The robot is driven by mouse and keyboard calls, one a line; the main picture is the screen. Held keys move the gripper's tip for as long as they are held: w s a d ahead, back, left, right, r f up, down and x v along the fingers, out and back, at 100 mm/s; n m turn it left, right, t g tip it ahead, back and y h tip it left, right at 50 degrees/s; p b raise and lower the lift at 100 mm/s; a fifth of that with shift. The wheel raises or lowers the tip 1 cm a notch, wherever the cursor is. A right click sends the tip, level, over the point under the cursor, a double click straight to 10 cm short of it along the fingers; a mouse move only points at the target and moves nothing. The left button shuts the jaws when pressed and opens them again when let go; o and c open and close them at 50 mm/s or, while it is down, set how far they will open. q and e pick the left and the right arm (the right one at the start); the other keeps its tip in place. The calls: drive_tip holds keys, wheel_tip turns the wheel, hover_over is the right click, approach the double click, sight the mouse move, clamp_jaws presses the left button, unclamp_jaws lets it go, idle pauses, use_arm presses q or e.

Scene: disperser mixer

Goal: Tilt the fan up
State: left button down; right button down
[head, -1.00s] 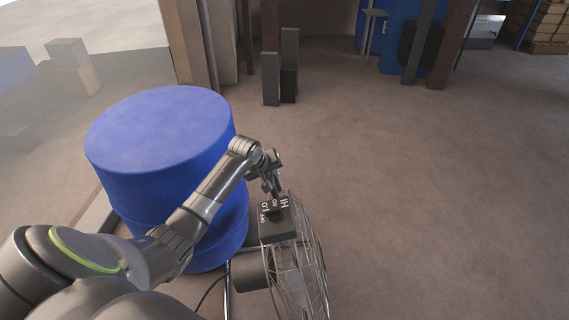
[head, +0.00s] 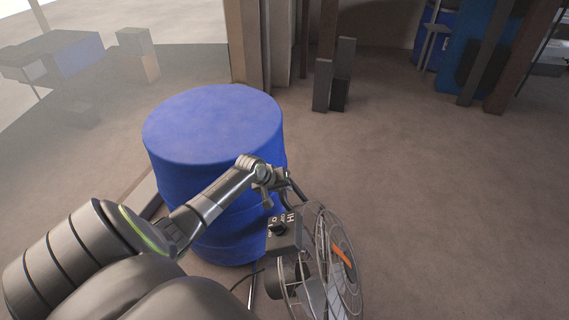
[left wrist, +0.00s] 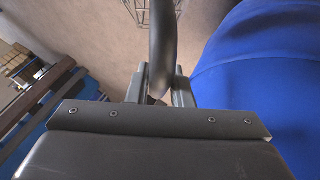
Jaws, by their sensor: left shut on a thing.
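The fan (head: 341,278) stands at the bottom centre in the head view, with a round wire cage, an orange mark on its face and a dark control box (head: 284,236) on its back. My left gripper (head: 285,183) is above the box, shut on the fan's dark curved handle. In the left wrist view, the handle (left wrist: 163,45) runs between the fingers of my left gripper (left wrist: 158,90), and part of the wire cage (left wrist: 135,10) shows beyond. The fan's lower part is cut off by the picture edge. My right gripper is not in view.
A large blue drum (head: 212,125) stands just left of the fan, close to my left arm; it fills the right of the left wrist view (left wrist: 250,70). Grey posts (head: 332,75) stand behind. The floor right of the fan is clear.

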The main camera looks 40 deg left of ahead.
use_arm(q)
drive_tip(key=shift+s+f, duration=0.15)
drive_tip(key=c, duration=1.3)
unclamp_jaws()
drive_tip(key=p+v, duration=0.3)
drive_tip(key=v, duration=1.4)
